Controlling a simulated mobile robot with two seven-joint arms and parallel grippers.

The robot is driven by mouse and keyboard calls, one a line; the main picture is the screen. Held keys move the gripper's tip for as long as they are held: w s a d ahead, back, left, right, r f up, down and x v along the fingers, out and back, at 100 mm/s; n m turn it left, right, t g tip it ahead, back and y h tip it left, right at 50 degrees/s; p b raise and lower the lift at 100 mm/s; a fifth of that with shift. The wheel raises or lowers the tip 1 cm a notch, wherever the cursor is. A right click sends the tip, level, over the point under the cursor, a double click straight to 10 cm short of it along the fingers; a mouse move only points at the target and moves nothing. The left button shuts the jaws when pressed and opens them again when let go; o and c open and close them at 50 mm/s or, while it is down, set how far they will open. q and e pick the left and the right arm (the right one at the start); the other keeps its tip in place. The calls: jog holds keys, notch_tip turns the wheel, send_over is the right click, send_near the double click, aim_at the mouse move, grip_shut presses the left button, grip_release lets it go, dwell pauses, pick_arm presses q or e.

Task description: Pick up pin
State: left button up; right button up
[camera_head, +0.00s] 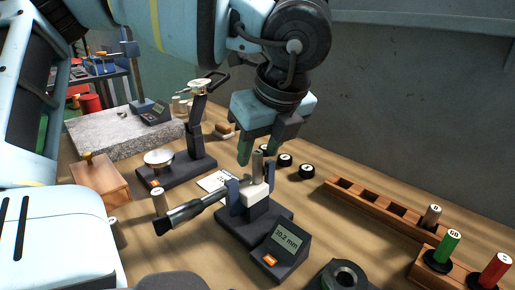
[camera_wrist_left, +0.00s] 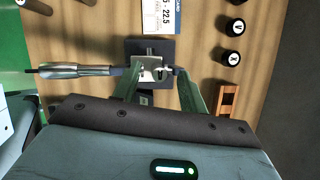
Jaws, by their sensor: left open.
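A grey-brown pin (camera_head: 257,161) stands upright in the white block (camera_head: 255,192) of a bench micrometer stand, beside the micrometer's spindle. My left gripper (camera_head: 259,152) points down over it, with its green fingers apart and the pin's top showing between or just in front of them; I cannot tell contact. In the left wrist view the open fingers (camera_wrist_left: 157,72) frame the white block, and the pin is hard to make out there. The micrometer (camera_head: 195,208) lies to the left, with a readout (camera_head: 285,241) showing 30.2 mm. My right gripper is not in view.
A wooden rack (camera_head: 385,212) at the right holds a pin marked B (camera_head: 432,216). Green (camera_head: 447,245) and red (camera_head: 495,270) gauges stand near it. Black lettered caps (camera_head: 307,171) lie behind the stand. A dial-gauge stand (camera_head: 196,140) and granite plate (camera_head: 110,134) are at the left.

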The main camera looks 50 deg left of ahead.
pick_arm(q)
jog(key=shift+a+f, duration=0.1)
jog(key=shift+f, duration=0.15)
jog(key=shift+c, duration=0.2)
grip_shut()
jog(key=shift+r, duration=0.1)
jog(key=shift+r, duration=0.45)
jog(key=s+d+r, duration=0.2)
jog(key=s, duration=0.5)
jog(key=s+d+r, duration=0.2)
jog(key=s+d, duration=0.1)
jog(key=s, duration=0.5)
jog(key=shift+d+b, duration=0.15)
jog(key=shift+b, duration=0.3)
